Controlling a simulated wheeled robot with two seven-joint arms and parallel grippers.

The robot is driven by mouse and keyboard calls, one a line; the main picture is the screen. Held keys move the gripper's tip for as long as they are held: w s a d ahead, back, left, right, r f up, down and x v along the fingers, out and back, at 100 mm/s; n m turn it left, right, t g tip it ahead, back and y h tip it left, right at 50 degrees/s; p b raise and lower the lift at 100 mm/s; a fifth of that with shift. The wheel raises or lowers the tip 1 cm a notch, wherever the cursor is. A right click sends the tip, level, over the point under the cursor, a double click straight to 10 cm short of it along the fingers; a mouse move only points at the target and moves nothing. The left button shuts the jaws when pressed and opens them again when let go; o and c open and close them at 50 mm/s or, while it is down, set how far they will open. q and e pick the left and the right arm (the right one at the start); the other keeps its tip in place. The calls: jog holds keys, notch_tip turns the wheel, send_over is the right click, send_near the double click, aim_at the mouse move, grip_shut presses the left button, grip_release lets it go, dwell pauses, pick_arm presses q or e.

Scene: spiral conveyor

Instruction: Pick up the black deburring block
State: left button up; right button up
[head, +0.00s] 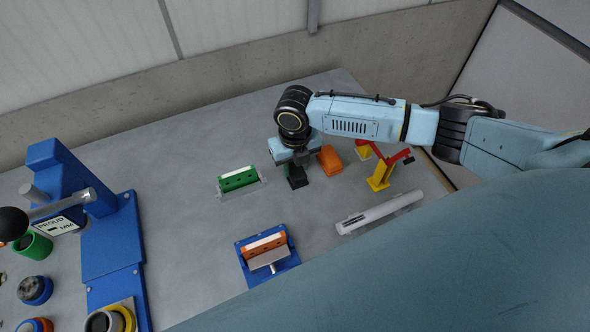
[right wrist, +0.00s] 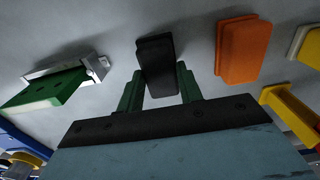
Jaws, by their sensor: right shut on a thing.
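The black deburring block (right wrist: 157,66) is between the two green fingers of my right gripper (right wrist: 158,84) in the right wrist view. The fingers touch its sides, and the gripper is shut on it. In the head view the black block (head: 297,178) shows below my right gripper (head: 292,162), at the far middle of the table. I cannot tell whether the block is still touching the table. My left gripper is not in view.
An orange block (head: 330,160) stands close to the right of the black block. A yellow and red stand (head: 381,173) is further right. A green piece in a metal holder (head: 239,180) lies to the left. A grey bar (head: 380,213) and a blue fixture (head: 267,254) lie nearer.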

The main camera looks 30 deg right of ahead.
aim_at(295, 168)
notch_tip(295, 168, up, 10)
dwell(0.5)
jog(key=o, duration=0.4)
jog(key=shift+c, duration=1.3)
